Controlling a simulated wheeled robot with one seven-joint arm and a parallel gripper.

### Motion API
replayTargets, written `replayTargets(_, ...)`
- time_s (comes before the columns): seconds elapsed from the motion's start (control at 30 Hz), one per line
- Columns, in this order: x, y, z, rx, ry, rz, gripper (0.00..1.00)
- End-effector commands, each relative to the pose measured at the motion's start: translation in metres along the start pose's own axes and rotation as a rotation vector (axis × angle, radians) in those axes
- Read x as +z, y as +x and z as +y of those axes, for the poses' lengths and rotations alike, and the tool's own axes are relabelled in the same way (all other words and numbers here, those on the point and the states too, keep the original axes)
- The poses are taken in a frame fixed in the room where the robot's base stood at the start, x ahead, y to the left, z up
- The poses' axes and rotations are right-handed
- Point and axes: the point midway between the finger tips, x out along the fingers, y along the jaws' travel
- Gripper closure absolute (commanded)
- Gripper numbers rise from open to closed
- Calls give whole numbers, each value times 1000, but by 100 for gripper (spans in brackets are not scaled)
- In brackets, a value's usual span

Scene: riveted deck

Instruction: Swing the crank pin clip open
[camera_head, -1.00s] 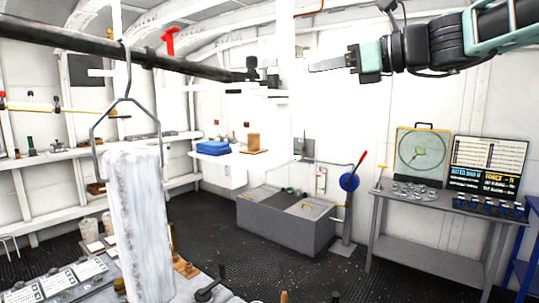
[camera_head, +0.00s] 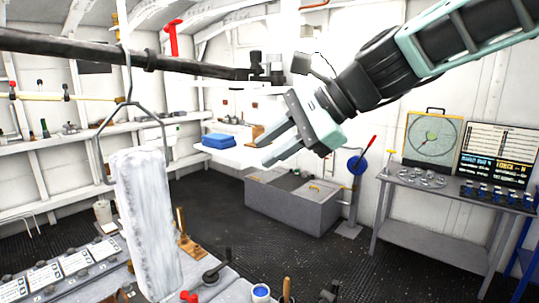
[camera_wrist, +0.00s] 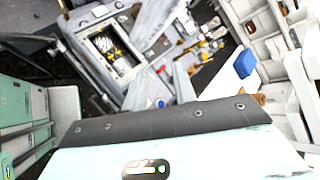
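My gripper (camera_head: 264,153) hangs in mid-air in the head view, tilted down and to the left, above the bench and well clear of it. Its two grey fingers are apart with nothing between them; they also show in the wrist view (camera_wrist: 160,78). A black crank-like lever (camera_head: 214,272) with an upright knob stands on the bench top at the bottom of the head view. I cannot make out a pin clip on it. The wrist view looks down on the bench, with a framed opening (camera_wrist: 106,45) and small red and yellow parts.
A frosted white block (camera_head: 147,225) hangs from a hook frame at the left, close to the bench. A dark pipe (camera_head: 130,52) crosses above. A blue cup (camera_head: 261,292) stands at the bench's front. A grey chest (camera_head: 292,203) and side table (camera_head: 450,196) stand farther back.

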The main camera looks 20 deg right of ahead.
Motion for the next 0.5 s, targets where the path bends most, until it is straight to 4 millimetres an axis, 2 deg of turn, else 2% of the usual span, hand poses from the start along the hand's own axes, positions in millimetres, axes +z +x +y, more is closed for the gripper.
replayTargets(0.2,8,12,25,97,-156,25,73)
replayTargets(0.5,10,17,36,134,-221,33,73)
